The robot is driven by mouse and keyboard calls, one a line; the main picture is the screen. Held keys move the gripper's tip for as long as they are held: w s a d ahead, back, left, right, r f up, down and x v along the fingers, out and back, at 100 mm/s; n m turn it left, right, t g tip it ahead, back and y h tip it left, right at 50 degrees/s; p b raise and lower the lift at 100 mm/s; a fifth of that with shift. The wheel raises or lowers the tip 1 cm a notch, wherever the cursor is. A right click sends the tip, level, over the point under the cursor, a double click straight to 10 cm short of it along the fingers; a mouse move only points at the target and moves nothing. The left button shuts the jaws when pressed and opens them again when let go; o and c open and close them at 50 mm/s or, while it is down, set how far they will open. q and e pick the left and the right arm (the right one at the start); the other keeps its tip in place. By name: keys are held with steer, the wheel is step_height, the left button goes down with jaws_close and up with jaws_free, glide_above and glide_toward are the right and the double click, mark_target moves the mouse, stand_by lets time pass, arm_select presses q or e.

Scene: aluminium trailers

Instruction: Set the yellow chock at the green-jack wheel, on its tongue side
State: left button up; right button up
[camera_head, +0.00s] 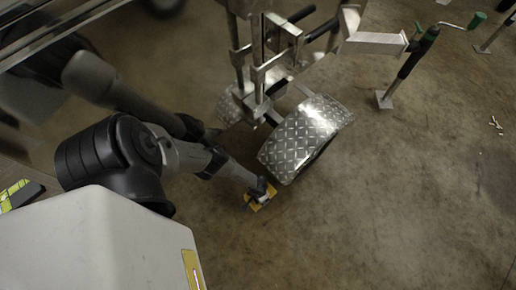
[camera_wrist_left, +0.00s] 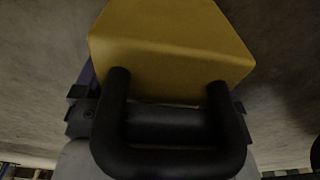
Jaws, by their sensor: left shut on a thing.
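The yellow chock (camera_head: 257,203) is at the end of my left arm in the head view, low over or on the floor; I cannot tell if it touches. My left gripper (camera_head: 263,190) is shut on it. In the left wrist view the chock (camera_wrist_left: 170,50) fills the upper middle, with a black loop in front of it. The wheel's diamond-plate fender (camera_head: 300,137) is just up and right of the chock, with a gap of floor between. The tyre is mostly hidden beneath. A jack with a green-topped handle (camera_head: 431,31) stands at the upper right. My right gripper is not visible.
The trailer's metal frame (camera_head: 262,60) rises above the fender. A jack foot (camera_head: 384,100) stands on the floor to the right. Small white pieces (camera_head: 496,125) lie at the far right. The floor (camera_head: 390,200) at lower right is clear.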

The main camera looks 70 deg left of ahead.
arm_select(q)
steer(key=shift+d+f+b, duration=0.1)
steer(key=shift+f+b, duration=1.5)
steer(key=shift+f, duration=0.4)
steer(key=shift+r, duration=0.1)
steer(key=o, duration=1)
